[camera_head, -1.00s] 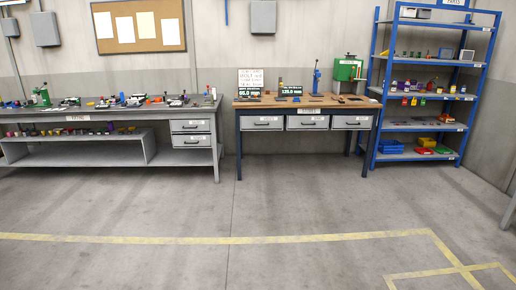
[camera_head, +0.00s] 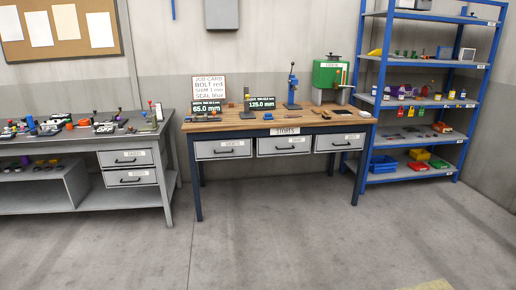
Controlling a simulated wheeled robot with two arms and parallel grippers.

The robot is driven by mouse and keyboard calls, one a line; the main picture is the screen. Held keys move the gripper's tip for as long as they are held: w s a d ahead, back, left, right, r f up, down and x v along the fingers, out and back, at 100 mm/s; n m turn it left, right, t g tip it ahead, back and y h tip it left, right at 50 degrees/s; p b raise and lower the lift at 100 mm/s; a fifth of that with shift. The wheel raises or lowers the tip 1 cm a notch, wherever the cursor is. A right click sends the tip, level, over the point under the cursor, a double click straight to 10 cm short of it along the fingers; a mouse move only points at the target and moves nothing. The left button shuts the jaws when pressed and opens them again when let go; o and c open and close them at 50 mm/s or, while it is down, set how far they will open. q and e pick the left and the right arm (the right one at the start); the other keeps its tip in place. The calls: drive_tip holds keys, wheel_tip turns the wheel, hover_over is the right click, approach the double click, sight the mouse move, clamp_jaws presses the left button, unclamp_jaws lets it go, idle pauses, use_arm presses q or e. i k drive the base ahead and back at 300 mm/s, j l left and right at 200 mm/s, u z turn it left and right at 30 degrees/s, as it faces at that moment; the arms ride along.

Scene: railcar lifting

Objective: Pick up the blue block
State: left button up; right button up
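I cannot pick out one thing that is clearly the blue block; the small items are too tiny to tell. Blue things in view include a tall blue press-like stand (camera_head: 291,90) on the wooden workbench (camera_head: 225,122) and blue bins (camera_head: 382,164) on a low shelf of the blue rack at right. Small mixed-colour parts, some blue, lie on the grey bench (camera_head: 90,141) at left. Neither of my grippers is in view.
A green machine (camera_head: 328,76), a job card (camera_head: 208,88) and two displays reading 65.0 mm (camera_head: 208,109) and 125.0 mm (camera_head: 260,103) stand on the wooden bench. The blue rack (camera_head: 374,95) stands right of it. The floor (camera_head: 290,235) in front is clear.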

sight(268, 117)
drive_tip(key=i, duration=2.55)
